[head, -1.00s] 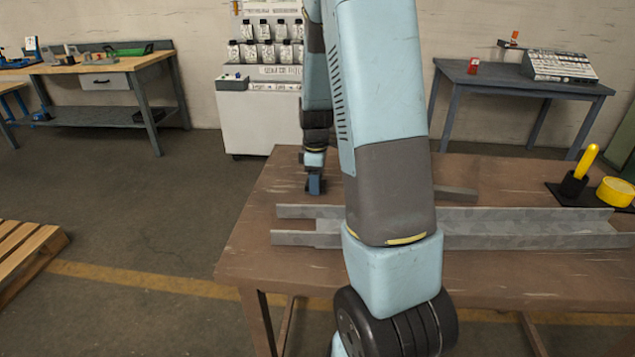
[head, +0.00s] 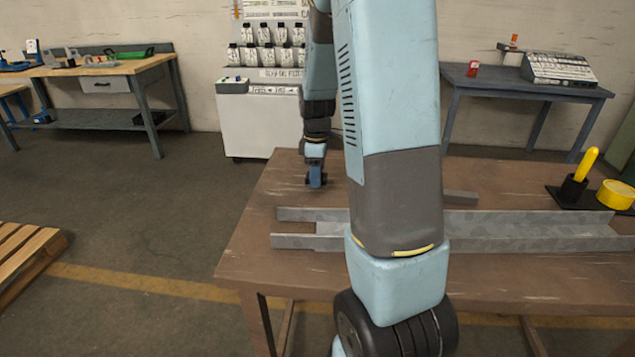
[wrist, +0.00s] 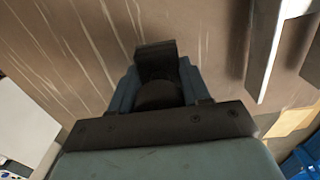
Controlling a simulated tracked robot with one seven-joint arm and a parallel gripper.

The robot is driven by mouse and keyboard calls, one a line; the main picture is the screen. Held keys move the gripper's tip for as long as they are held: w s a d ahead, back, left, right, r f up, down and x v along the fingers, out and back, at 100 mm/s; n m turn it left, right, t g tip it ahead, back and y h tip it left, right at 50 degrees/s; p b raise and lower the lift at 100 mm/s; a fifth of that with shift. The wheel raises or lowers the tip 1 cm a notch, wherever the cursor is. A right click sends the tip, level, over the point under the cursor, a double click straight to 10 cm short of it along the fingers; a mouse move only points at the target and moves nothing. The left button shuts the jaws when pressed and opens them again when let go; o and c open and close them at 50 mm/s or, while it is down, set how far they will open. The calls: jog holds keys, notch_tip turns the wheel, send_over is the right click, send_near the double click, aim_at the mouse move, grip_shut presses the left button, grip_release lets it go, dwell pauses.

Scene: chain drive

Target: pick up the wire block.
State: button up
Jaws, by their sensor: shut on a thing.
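My gripper (head: 315,178) is at the left back part of the brown table (head: 262,225), with its fingers pointing down. In the wrist view its blue fingers (wrist: 157,88) are closed on a small dark block (wrist: 156,57), which I take to be the wire block. The block's squarish end sticks out past the fingers, and a rounded dark part lies between them. In the head view the gripper hides most of the block. I cannot tell how far it is from the table top.
Grey metal channel rails (head: 500,228) lie along the table to the right of the gripper, partly behind my arm. A short grey bar (head: 460,197) lies behind them. A black holder with a yellow handle (head: 586,165) and a yellow round part (head: 615,194) are at the right.

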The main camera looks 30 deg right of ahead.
jog(key=s+a+r, duration=0.1)
jog(key=s+r, duration=0.8)
jog(key=s, duration=0.4)
jog(key=shift+s+a, duration=0.15)
jog(key=shift+a, duration=0.25)
